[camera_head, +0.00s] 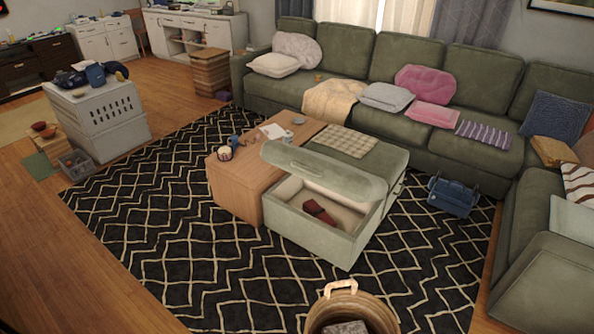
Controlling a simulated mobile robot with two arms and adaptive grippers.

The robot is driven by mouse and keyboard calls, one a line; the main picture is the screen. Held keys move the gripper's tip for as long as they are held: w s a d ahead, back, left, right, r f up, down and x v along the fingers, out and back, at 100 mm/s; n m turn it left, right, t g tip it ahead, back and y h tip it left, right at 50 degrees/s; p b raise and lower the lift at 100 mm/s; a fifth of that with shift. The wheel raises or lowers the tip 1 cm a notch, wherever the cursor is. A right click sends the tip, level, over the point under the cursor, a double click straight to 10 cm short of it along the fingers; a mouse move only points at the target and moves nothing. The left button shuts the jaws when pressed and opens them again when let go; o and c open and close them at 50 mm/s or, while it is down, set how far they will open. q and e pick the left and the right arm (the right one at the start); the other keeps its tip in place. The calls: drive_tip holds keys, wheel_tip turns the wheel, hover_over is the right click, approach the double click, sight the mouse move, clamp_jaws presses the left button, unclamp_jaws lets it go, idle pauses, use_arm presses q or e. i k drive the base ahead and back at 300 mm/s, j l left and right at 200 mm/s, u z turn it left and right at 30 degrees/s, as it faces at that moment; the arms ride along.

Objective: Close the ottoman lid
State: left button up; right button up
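The ottoman (313,236) is a pale green box on the patterned rug in the middle of the view. Its padded lid (325,170) is partly raised and tilted, leaving a gap at the front right. Through the gap a dark red item (318,211) lies inside on a light lining. Neither of my grippers is in view, and nothing is seen touching the lid.
A wooden table (240,177) adjoins the ottoman's left side. A woven basket (350,309) stands in front on the rug. A blue bag (453,197) sits right of the ottoman, before the green sectional (455,140). The rug (180,250) is clear at front left.

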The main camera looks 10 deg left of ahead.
sight(344, 179)
drive_tip(key=i+j, duration=0.1)
drive_tip(key=j, duration=0.3)
drive_tip(key=i+j+z, duration=0.15)
drive_tip(key=j, duration=0.65)
drive_tip(key=i+j+z, duration=0.1)
drive_tip(key=i+j, duration=0.2)
drive_tip(key=i+j+z, duration=0.15)
drive_tip(key=i+j, duration=0.15)
drive_tip(key=j, duration=0.25)
drive_tip(key=i+j+z, duration=0.1)
drive_tip(key=i+j, duration=0.15)
drive_tip(key=j, duration=0.2)
drive_tip(key=i+j+z, duration=0.2)
drive_tip(key=i+j, duration=0.3)
drive_tip(key=i, duration=0.1)
